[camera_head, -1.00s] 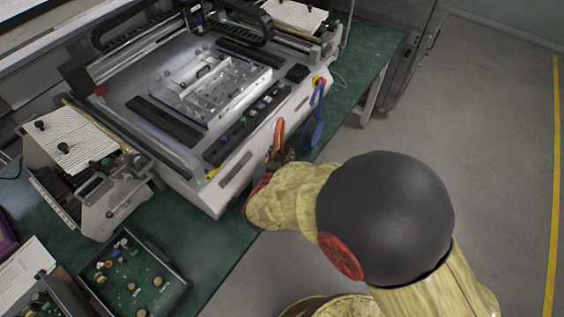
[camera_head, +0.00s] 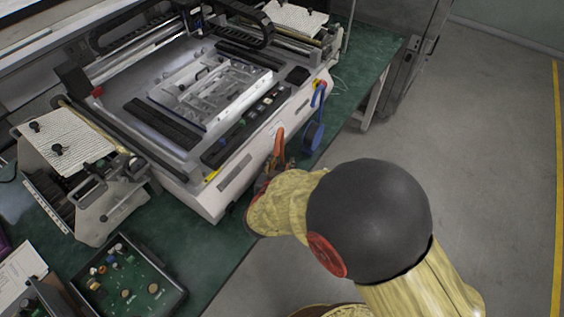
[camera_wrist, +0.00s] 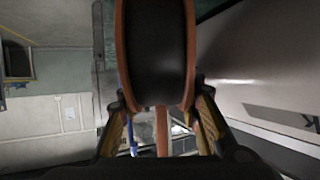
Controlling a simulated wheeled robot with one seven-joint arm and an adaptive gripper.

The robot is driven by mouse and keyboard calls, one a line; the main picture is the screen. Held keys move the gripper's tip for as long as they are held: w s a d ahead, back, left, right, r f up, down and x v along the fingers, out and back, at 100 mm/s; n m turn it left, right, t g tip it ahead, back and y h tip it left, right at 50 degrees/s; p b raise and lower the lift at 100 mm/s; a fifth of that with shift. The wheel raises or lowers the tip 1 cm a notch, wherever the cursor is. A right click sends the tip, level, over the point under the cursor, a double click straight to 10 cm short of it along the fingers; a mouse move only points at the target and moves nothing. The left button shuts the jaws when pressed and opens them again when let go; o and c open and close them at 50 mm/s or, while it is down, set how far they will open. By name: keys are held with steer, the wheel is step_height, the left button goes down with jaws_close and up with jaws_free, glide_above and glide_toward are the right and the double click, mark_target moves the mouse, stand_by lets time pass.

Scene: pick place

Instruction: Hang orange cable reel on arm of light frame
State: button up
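The orange cable reel (camera_head: 279,143) shows in the head view as a small orange strip in front of the white machine's front panel, partly hidden by my gripper (camera_head: 268,182). In the wrist view the reel (camera_wrist: 156,55) is large, with orange flanges and a dark core. It sits upright between the two fingers of my gripper (camera_wrist: 162,118), which close against its flanges from both sides. The reel is held up off the table. I cannot clearly make out the light frame or its arm in either view.
The white machine (camera_head: 233,178) stands close behind the reel. A tray with a green circuit board (camera_head: 128,282) lies at lower left. The floor (camera_head: 475,150) at right is clear.

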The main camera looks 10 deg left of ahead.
steer(key=o, duration=0.3)
steer(key=shift+r, duration=0.25)
steer(key=p+v, duration=0.4)
steer(key=v, duration=0.8)
steer(key=shift+f, duration=0.1)
